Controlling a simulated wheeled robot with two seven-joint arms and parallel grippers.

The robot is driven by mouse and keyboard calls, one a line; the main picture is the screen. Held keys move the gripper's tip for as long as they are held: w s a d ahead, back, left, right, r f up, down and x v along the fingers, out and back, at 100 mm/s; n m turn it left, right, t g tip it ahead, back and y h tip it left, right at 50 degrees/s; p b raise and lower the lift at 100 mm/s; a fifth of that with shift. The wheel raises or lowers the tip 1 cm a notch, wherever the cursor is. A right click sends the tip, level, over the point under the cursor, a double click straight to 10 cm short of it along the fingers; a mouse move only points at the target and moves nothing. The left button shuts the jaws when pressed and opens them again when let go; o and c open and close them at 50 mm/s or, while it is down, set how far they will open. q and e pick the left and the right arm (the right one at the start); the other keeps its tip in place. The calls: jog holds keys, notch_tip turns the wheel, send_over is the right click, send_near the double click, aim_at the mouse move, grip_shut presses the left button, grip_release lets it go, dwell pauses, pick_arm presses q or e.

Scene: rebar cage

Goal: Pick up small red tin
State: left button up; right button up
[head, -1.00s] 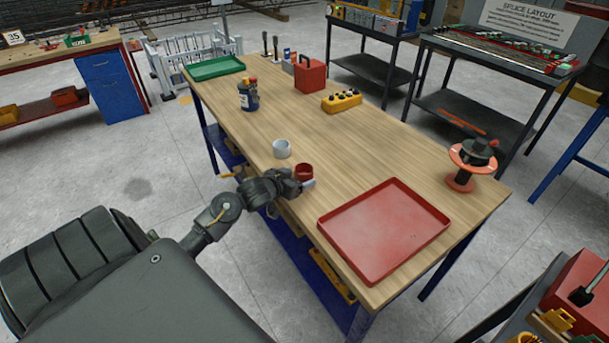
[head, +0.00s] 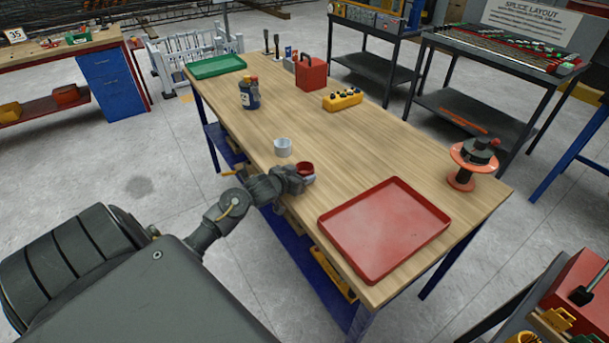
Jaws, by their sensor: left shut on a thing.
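The small red tin (head: 306,168) is at the near long edge of the wooden table, in the head view. My left gripper (head: 302,178) reaches in from the left and is shut on the tin. The gripper hides the tin's lower left side, so I cannot tell whether the tin touches the table. My right gripper is not in view.
A white cup (head: 282,148) stands just behind the red tin. A red tray (head: 385,230) lies to the right. The table's middle is clear.

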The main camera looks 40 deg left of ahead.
aim_at(309, 163)
pick_arm(q)
jog(key=shift+r, duration=0.1)
jog(key=shift+r, duration=0.25)
notch_tip(309, 163, up, 2)
jog(key=shift+r+b, duration=0.25)
jog(key=shift+b, duration=0.05)
jog(key=s+d+r+p, duration=0.2)
jog(key=s+d+r, duration=0.6)
jog(key=s, duration=0.3)
jog(key=shift+s+r, duration=0.35)
jog(key=shift+r, duration=0.55)
